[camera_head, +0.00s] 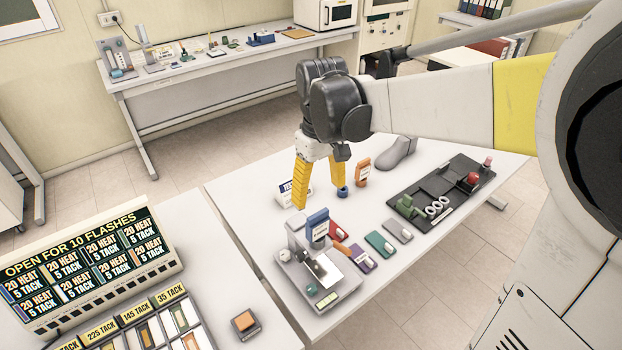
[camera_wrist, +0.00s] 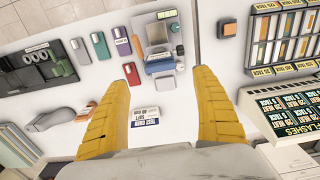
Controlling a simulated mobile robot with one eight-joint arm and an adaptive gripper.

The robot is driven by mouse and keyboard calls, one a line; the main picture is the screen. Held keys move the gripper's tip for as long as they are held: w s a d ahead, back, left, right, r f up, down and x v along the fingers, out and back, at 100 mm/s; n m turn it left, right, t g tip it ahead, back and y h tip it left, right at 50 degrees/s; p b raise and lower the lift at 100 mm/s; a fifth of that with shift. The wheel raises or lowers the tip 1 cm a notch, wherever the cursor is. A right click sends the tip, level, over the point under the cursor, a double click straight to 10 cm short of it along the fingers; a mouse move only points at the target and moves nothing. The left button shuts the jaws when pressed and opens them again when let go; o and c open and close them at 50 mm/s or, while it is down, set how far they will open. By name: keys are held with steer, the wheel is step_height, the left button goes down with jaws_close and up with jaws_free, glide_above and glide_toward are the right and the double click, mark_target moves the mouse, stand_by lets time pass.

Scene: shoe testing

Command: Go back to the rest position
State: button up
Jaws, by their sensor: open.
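My gripper (camera_head: 320,188) has yellow fingers spread wide apart and hangs above the white table (camera_head: 232,205), with nothing between the fingers. In the wrist view, my gripper (camera_wrist: 165,100) is also open, and the table surface shows between its fingers. A white test card (camera_head: 292,190) with printed text stands on the table just beyond the fingers; it shows in the wrist view (camera_wrist: 145,116) between them. A small testing machine (camera_head: 318,265) with a blue block (camera_head: 317,222) at its top stands in front of the fingers.
Red, purple, green and grey blocks (camera_head: 380,243) lie right of the machine. An orange block (camera_head: 362,170), a grey shoe form (camera_head: 398,152) and a black tray (camera_head: 450,180) stand farther right. A lettered display (camera_head: 90,265) and a sample rack (camera_head: 165,320) fill the left table. A back bench (camera_head: 215,70) holds instruments.

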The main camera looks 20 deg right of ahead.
steer(key=shift+f, duration=0.1)
stand_by(0.3)
steer(key=s+f+m+t+b, duration=0.3)
steer(key=s+f+t+b, duration=0.4)
steer(key=s+f+b, duration=0.5)
steer(key=f+b, duration=0.1)
steer(key=b, duration=0.3)
steer(key=shift+s+f+m, duration=0.3)
steer(key=shift+f, duration=0.05)
stand_by(1.7)
